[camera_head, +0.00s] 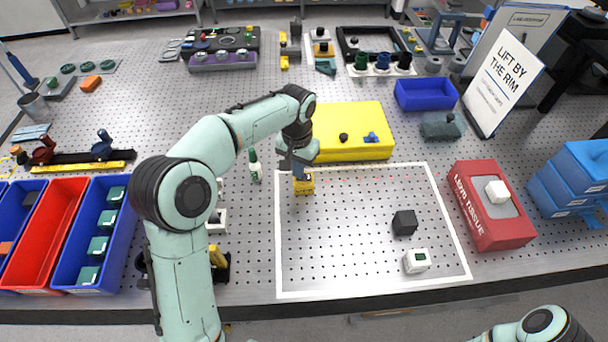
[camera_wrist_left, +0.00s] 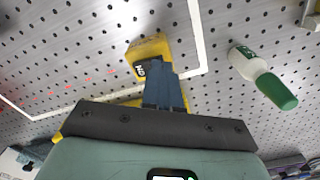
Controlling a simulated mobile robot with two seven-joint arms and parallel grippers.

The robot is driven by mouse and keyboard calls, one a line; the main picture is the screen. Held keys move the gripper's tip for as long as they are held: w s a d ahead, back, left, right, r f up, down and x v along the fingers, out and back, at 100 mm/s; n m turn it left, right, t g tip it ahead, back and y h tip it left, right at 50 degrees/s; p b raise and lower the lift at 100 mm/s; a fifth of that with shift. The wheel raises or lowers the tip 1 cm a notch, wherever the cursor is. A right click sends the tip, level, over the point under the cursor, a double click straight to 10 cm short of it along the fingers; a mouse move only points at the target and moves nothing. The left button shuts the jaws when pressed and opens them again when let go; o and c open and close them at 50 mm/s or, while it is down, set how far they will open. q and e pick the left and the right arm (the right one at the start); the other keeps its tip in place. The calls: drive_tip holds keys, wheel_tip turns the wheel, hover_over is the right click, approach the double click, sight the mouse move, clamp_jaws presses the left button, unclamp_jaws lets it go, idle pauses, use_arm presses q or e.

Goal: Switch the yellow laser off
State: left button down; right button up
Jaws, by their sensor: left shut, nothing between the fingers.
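The yellow laser (camera_head: 304,186) is a small yellow block standing just inside the left part of the white-outlined area on the perforated table. In the left wrist view the yellow laser (camera_wrist_left: 150,47) shows a dark label with pale marks, partly covered by my fingers. My left gripper (camera_head: 300,173) is shut and empty, its fingertips pointing down at the laser's top. In the left wrist view the left gripper (camera_wrist_left: 155,68) overlaps the laser; I cannot tell whether they touch. Faint red spots lie on the table to the laser's right. My right gripper is out of view.
A yellow case (camera_head: 350,150) lies behind the laser. A white bottle with a green cap (camera_head: 255,170) stands to its left, also in the left wrist view (camera_wrist_left: 262,75). A black cube (camera_head: 404,222), a white block (camera_head: 416,261) and a red tissue box (camera_head: 490,210) are to the right.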

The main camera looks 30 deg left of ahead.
use_arm(q)
drive_tip(key=shift+f, duration=0.5)
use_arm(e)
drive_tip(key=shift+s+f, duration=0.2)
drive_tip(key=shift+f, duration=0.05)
use_arm(q)
drive_tip(key=shift+r, duration=0.1)
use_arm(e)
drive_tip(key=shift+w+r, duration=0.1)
use_arm(q)
drive_tip(key=shift+r+p, duration=0.6)
drive_tip(key=shift+r, duration=0.75)
drive_tip(key=shift+r+p, duration=1.1)
drive_tip(key=shift+r, duration=1.05)
drive_tip(key=shift+f, duration=0.1)
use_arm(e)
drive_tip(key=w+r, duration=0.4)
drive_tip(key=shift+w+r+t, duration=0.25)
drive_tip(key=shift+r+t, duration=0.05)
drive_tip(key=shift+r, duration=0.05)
use_arm(q)
drive_tip(key=shift+s, duration=0.1)
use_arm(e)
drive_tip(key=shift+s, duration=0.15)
